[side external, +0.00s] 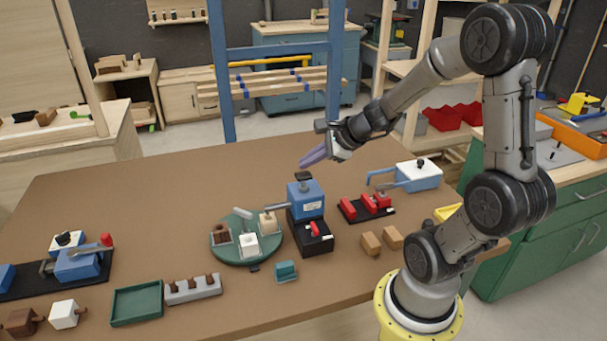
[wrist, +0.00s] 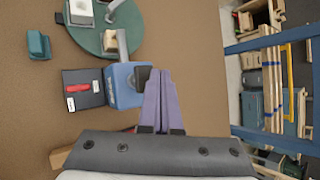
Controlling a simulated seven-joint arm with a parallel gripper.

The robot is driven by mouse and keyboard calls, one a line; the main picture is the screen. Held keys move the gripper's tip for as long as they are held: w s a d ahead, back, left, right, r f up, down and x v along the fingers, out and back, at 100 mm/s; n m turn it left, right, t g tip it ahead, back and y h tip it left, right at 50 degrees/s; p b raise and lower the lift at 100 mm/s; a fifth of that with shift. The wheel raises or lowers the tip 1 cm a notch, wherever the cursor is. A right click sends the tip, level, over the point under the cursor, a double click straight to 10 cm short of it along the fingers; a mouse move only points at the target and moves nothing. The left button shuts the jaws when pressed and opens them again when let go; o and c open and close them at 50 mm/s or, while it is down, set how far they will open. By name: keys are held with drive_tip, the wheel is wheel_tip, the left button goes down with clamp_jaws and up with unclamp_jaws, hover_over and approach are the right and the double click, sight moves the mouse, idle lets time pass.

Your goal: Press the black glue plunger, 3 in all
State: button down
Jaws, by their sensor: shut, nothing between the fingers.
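The glue station is a blue box (side external: 305,200) on a black base (side external: 312,240) with a small red lever (side external: 314,229). The black glue plunger (side external: 303,177) sits on top of the blue box. In the wrist view the plunger (wrist: 141,76) shows as a dark square, partly hidden behind my fingertips. My gripper (side external: 302,164) has purple fingers, shut together and empty. Its tips are just above the plunger in the side view, with a small gap seeming to show. In the wrist view the fingers (wrist: 157,71) overlap the plunger's right edge.
A green turntable (side external: 232,257) carrying small blocks stands left of the station. A red clamp fixture (side external: 366,206) and a blue-and-white machine (side external: 418,176) stand to the right. A teal block (side external: 286,271) lies in front. The table behind the station is clear.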

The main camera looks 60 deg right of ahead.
sight(309, 175)
drive_tip(key=shift+f, duration=0.1)
drive_tip(key=shift+f, duration=0.35)
drive_tip(key=shift+f, duration=1.05)
idle(1.1)
idle(0.3)
drive_tip(key=shift+r, duration=1.45)
drive_tip(key=shift+r, duration=2.5)
drive_tip(key=shift+r, duration=1.95)
